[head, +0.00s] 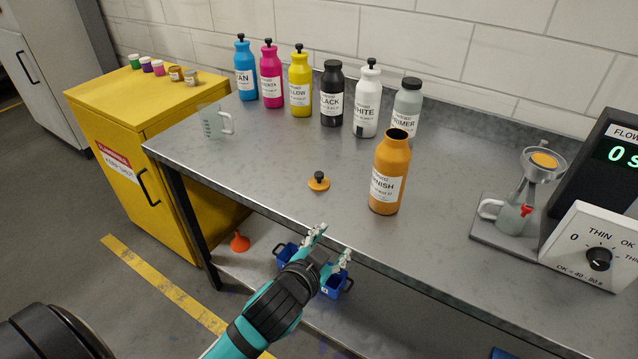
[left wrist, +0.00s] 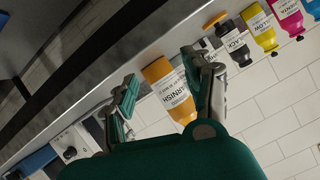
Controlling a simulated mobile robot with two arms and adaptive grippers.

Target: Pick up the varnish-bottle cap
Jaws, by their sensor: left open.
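The varnish-bottle cap (head: 319,183) is an orange disc with a black knob, lying on the grey table left of the varnish bottle. An orange piece at the top of the left wrist view, likely the cap (left wrist: 215,20), lies beyond one finger. The orange varnish bottle (head: 388,178) stands upright with its mouth open; it also shows between my fingers in the left wrist view (left wrist: 170,92). My left gripper (head: 331,244) is open and empty, at the table's front edge, nearer me than the cap and apart from it. My right gripper is not in view.
Several colour bottles (head: 300,82) stand along the back of the table (head: 260,160). A clear jug (head: 212,122) stands at the left, a cup stand (head: 510,215) and dial box (head: 592,247) at the right. Blue bins (head: 285,252) and an orange funnel (head: 240,243) are below.

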